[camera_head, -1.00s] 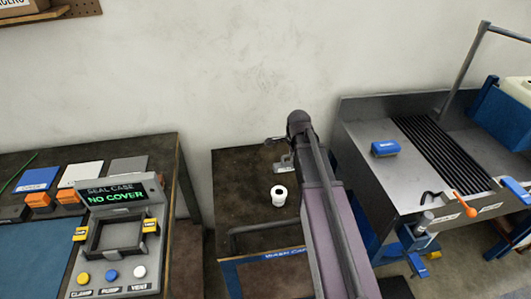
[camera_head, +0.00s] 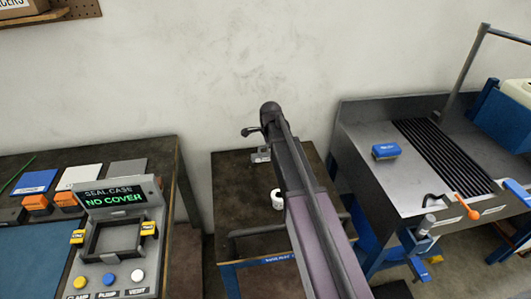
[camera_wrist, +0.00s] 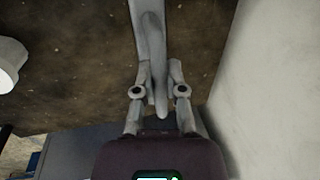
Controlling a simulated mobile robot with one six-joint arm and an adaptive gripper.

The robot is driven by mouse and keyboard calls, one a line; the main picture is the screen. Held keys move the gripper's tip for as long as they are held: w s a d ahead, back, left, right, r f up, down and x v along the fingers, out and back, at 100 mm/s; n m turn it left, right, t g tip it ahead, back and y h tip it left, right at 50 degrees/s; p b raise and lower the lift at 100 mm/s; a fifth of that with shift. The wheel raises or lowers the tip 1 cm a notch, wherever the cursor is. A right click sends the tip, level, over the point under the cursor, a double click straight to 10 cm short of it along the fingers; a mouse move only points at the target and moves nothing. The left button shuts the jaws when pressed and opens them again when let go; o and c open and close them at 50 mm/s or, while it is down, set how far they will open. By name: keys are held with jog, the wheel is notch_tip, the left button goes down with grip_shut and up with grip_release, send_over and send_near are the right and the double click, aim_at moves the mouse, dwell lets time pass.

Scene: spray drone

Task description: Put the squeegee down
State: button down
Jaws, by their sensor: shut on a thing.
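My gripper (camera_wrist: 161,92) is shut on a pale grey squeegee (camera_wrist: 152,40), whose tapered handle end shows between the two fingers in the wrist view. Its far part runs out of the top of that picture. In the head view my gripper (camera_head: 251,131) is over the back of the small dark table (camera_head: 235,195). A small grey part of the squeegee (camera_head: 261,155) shows just below it there, and my arm hides some of the area. I cannot tell whether the squeegee touches the table top.
A white roll (camera_head: 277,200) stands on the small table, beside my arm; it also shows in the wrist view (camera_wrist: 10,62). The wall (camera_wrist: 270,70) is close behind. A seal-case machine (camera_head: 118,225) stands left, and a metal sink bench with a blue block (camera_head: 386,150) stands right.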

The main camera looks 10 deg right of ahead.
aim_at(267, 156)
jog(key=shift+w+a, duration=0.2)
jog(key=shift+w, duration=0.1)
jog(key=shift+w+a+f+b, duration=0.1)
jog(key=shift+w+f+b, duration=0.05)
jog(key=shift+f+b, duration=0.35)
jog(key=shift+w+a+f+b, duration=0.1)
jog(key=shift+f+b, duration=1.25)
jog(key=shift+f, duration=0.1)
jog(key=c, duration=0.7)
grip_release()
jog(key=r+p, duration=0.4)
jog(key=s+r+p, duration=0.1)
jog(key=r+p, duration=0.3)
jog(key=s+r+p, duration=0.1)
jog(key=r+p, duration=0.2)
jog(key=r, duration=0.1)
jog(key=shift+s+p, duration=0.2)
jog(key=shift+p, duration=0.2)
